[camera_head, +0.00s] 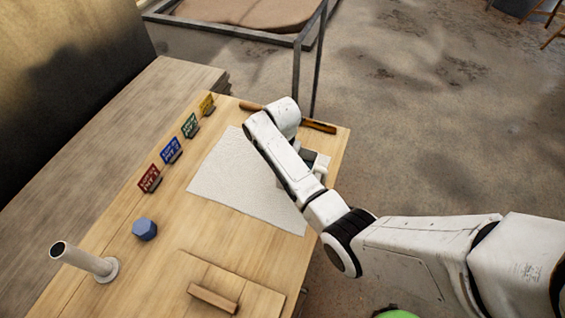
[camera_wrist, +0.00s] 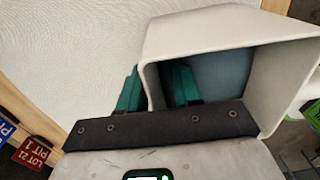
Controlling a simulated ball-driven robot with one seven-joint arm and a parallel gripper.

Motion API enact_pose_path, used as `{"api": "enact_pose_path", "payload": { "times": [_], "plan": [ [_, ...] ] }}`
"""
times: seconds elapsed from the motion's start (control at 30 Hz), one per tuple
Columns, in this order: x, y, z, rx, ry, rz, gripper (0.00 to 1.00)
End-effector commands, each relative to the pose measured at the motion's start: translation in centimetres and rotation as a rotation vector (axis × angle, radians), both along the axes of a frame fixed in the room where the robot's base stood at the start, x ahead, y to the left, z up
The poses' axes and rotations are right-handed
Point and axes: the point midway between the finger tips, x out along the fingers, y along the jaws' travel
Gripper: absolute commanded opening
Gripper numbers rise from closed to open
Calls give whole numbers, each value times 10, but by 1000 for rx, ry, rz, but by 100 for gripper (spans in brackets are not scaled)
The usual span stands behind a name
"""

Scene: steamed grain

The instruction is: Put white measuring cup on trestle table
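The white measuring cup (camera_wrist: 215,28) fills the upper right of the wrist view, its open mouth facing the camera. My gripper (camera_wrist: 158,82) has one teal finger outside the cup wall and one inside, so it is shut on that wall. In the head view my gripper is mostly hidden behind my arm, and a white part of the cup (camera_head: 319,171) shows beside it, over the table's right edge. The light wooden table (camera_head: 165,215) lies below. Whether the cup's base touches anything is hidden.
A white textured sheet (camera_head: 225,180) covers part of the table. Red (camera_head: 149,178), blue (camera_head: 171,150), green (camera_head: 190,126) and yellow (camera_head: 207,104) cards stand along its back.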

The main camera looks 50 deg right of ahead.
Motion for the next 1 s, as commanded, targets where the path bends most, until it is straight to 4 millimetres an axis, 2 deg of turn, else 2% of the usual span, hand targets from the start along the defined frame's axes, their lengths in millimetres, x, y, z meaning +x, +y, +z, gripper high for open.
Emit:
{"api": "enact_pose_path", "payload": {
  "times": [0.13,0.27,0.77,1.0],
  "plan": [
    [1,0,6,-1,-1,0,33],
    [2,-1,21,-2,-5,0,33],
    [2,0,121,-1,-3,1,33],
    [1,0,134,-2,-2,1,33]
  ]
}}
